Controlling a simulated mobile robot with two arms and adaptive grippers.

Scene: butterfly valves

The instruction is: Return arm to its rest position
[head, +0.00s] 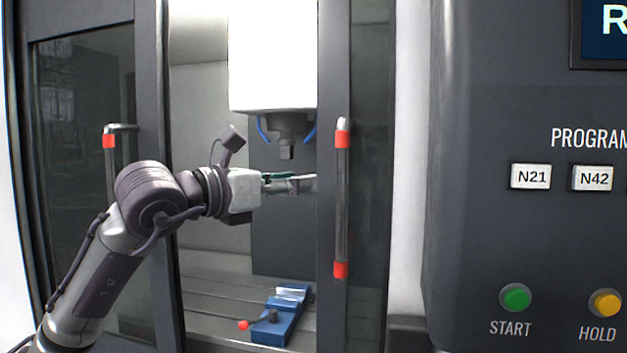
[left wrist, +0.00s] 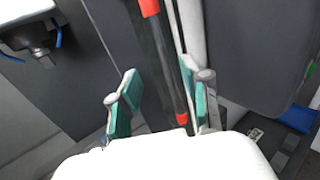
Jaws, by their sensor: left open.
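My left arm (head: 88,275) reaches in from the left across the machine's open doorway. My left gripper (head: 300,183) is level with the middle of the right door's handle (head: 342,200), to its left, with its tips at the door frame's edge. In the left wrist view, the two green-padded fingers of the left gripper (left wrist: 162,102) are spread apart. The dark handle bar with red ends (left wrist: 168,55) shows in the gap between them, not gripped. How far it lies beyond the tips is unclear. My right gripper is not in view.
The right door (head: 336,305) and left door (head: 150,270) flank the opening. Inside hang a white spindle housing (head: 272,55) and, below, a blue vise (head: 280,318). The left door has its own red-ended handle (head: 109,141). A control panel with buttons (head: 515,298) stands at right.

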